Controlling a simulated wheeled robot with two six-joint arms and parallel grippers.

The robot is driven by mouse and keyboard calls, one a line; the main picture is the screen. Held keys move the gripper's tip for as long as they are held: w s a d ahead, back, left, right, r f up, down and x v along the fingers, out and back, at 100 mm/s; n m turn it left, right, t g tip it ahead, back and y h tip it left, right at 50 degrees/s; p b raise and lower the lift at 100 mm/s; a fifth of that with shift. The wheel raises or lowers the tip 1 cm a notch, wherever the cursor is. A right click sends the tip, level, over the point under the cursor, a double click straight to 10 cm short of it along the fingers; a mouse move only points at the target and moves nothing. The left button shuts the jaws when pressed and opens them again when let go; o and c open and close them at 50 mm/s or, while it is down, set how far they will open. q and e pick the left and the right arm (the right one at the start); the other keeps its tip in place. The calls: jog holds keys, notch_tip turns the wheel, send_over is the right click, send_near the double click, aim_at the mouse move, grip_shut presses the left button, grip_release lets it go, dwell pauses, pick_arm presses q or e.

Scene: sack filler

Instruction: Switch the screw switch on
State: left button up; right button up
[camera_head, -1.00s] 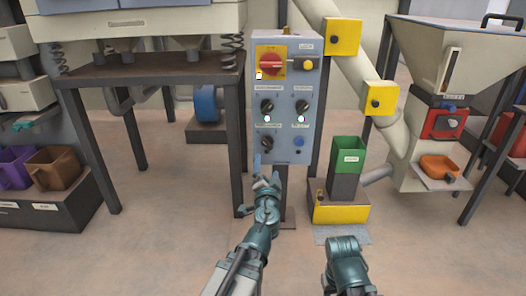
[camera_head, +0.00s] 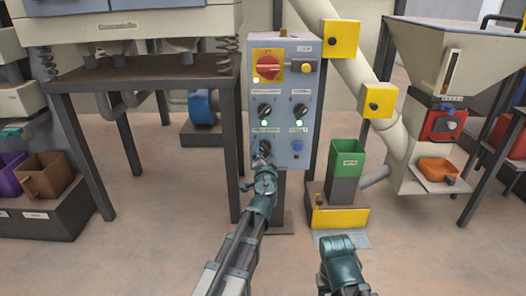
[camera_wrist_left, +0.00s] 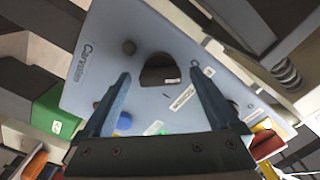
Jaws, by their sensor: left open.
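A grey control panel (camera_head: 283,155) stands upright ahead. It carries a red rotary switch on a yellow plate (camera_head: 268,67), two black knobs (camera_head: 264,110) (camera_head: 301,110) in the middle row, and a blue button (camera_head: 297,146) at lower right. The small labels are too blurred to tell which is the screw switch. My left gripper (camera_head: 263,160) is in front of the lower-left black knob (camera_head: 265,145), partly covering it. In the left wrist view, its fingers (camera_wrist_left: 163,95) are open on both sides of a dark round knob (camera_wrist_left: 158,70); contact cannot be told.
A dark table (camera_head: 140,72) is to the left. The floor in front is clear.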

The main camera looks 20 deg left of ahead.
pick_arm(q)
jog(key=shift+w, duration=0.25)
jog(key=c, duration=1.4)
